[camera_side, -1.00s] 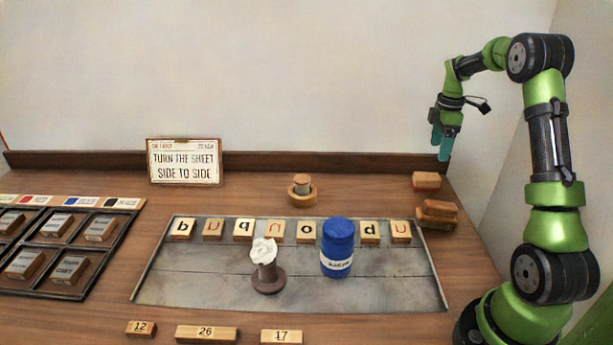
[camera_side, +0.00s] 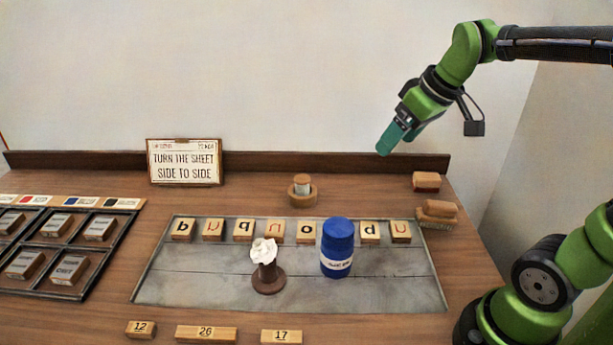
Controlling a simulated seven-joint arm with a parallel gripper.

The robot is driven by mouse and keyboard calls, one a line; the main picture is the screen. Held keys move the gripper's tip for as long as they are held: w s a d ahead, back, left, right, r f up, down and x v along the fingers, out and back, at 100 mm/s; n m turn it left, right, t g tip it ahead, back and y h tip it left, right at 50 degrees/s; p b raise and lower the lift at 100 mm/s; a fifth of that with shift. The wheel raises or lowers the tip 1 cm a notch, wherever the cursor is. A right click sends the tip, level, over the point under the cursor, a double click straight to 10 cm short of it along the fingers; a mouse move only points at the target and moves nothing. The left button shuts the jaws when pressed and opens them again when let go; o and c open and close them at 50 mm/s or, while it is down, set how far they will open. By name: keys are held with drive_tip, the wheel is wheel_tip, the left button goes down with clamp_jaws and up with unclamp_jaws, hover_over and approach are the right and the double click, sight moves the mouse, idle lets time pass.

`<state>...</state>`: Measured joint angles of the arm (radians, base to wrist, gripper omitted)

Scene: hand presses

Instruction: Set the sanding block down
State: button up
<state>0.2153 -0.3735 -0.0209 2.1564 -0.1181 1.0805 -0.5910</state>
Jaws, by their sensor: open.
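A small wooden block with a reddish-brown lower face (camera_side: 426,182) lies at the right back of the table; it looks like the sanding block. A second wooden piece with a pale lower layer (camera_side: 438,213) lies just in front of it, and I cannot tell for sure which is the sanding block. My gripper (camera_side: 385,148) is open, with teal fingers pointing down and left. It is in the air above the back right of the table, left of both pieces, with nothing visible between its fingers.
A grey metal plate (camera_side: 205,285) carries a row of letter tiles (camera_side: 243,230), a blue can (camera_side: 337,247) and a brown spool-like stand with white crumpled material (camera_side: 265,264). A round wooden piece (camera_side: 302,192) and a sign (camera_side: 184,161) stand behind. A compartment tray (camera_side: 75,240) is left.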

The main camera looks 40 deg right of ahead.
drive_tip(key=shift+o, duration=0.9)
drive_tip(key=s+a+f+m+t+y, duration=0.1)
drive_tip(key=s+a+f+m, duration=0.1)
drive_tip(key=s+a, duration=0.5)
drive_tip(key=shift+a+f+m+t+y, duration=0.2)
drive_tip(key=shift+a+m+t+y, duration=0.15)
drive_tip(key=shift+m, duration=0.55)
drive_tip(key=shift+w+a, duration=0.1)
